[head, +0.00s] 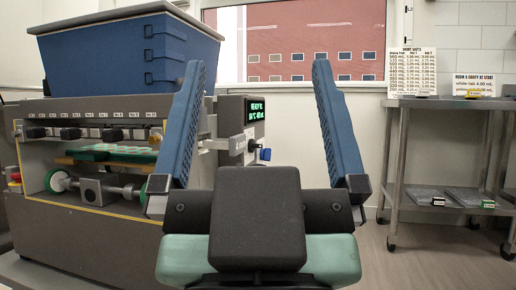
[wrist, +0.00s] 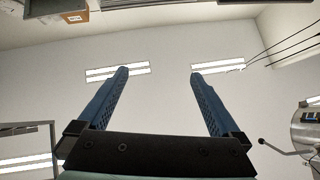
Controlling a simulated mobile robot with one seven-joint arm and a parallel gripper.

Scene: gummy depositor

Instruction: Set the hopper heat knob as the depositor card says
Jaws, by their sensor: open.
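The depositor (head: 90,215) is a grey machine with a blue hopper (head: 130,52) at the left of the head view. On its right end are a lit green display (head: 256,110), a small black knob (head: 252,145) and a blue knob (head: 265,154). Which one is the heat knob I cannot tell. A printed chart (head: 412,70) and a smaller card (head: 473,85) stand at the right; their text is mostly too small to read. My gripper (head: 259,70) is open and empty, its blue fingers raised in front of the machine. In the wrist view my gripper (wrist: 160,74) points at the ceiling.
A steel rack (head: 440,104) with small labelled items stands at the right by the wall. The floor (head: 430,260) in front of it is clear. A window (head: 315,45) is behind. Green moulds (head: 110,152) sit in the machine's opening.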

